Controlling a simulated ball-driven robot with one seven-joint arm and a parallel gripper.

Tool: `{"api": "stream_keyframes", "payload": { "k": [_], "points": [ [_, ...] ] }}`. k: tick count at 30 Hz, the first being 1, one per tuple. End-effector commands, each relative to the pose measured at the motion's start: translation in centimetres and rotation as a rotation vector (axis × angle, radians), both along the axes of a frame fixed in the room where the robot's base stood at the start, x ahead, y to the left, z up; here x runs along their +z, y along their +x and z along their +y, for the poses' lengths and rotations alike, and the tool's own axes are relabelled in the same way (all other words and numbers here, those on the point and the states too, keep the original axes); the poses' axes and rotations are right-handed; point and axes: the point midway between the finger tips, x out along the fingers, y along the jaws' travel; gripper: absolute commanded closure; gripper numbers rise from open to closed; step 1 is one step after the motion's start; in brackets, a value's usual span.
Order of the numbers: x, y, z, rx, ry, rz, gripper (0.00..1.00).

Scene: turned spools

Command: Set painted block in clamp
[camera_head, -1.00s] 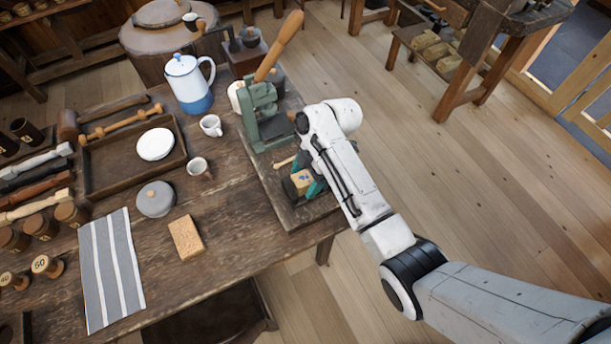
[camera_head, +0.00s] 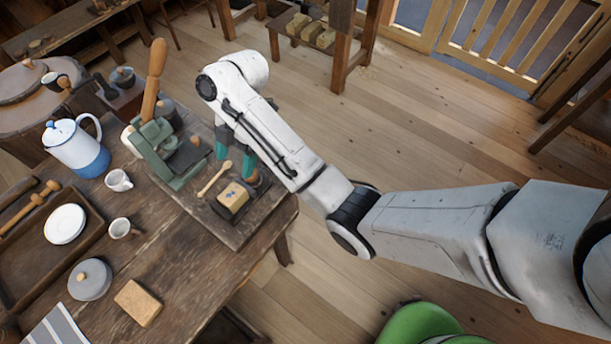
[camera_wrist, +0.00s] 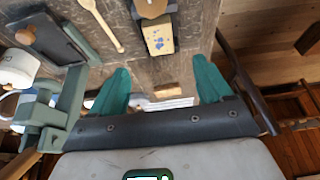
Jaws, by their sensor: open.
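The green clamp (camera_head: 168,150) with a long wooden handle stands on the board, left of the block in the head view. Part of it shows at the left of the wrist view (camera_wrist: 62,112). My gripper (camera_head: 236,150), with teal fingers, is above the board, beyond the block and right of the clamp. In the wrist view the fingers (camera_wrist: 161,82) are spread wide with no object held between them.
A wooden spoon (camera_head: 214,179) lies between clamp and block. Left on the table (camera_head: 185,272) are a blue-white pot (camera_head: 77,150), two cups, a lidded dish (camera_head: 90,281), a sponge-like block (camera_head: 138,303) and a tray with a plate. Open floor lies right of the table.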

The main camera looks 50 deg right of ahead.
Motion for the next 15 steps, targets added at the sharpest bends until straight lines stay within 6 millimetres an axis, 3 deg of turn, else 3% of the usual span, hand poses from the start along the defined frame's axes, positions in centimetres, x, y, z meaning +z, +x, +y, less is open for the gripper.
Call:
{"api": "stream_keyframes", "payload": {
  "k": [4, 7, 11, 15],
  "points": [
    [-0.7, -0.7, 0.3, -0.032, -0.002, 0.012, 0.21],
    [-2.2, -2.6, 1.0, -0.141, -0.015, 0.049, 0.21],
    [-5.1, -7.5, 1.8, -0.408, -0.053, 0.126, 0.21],
    [-7.2, -13.8, 1.6, -0.75, -0.11, 0.2, 0.21]
  ]
}}
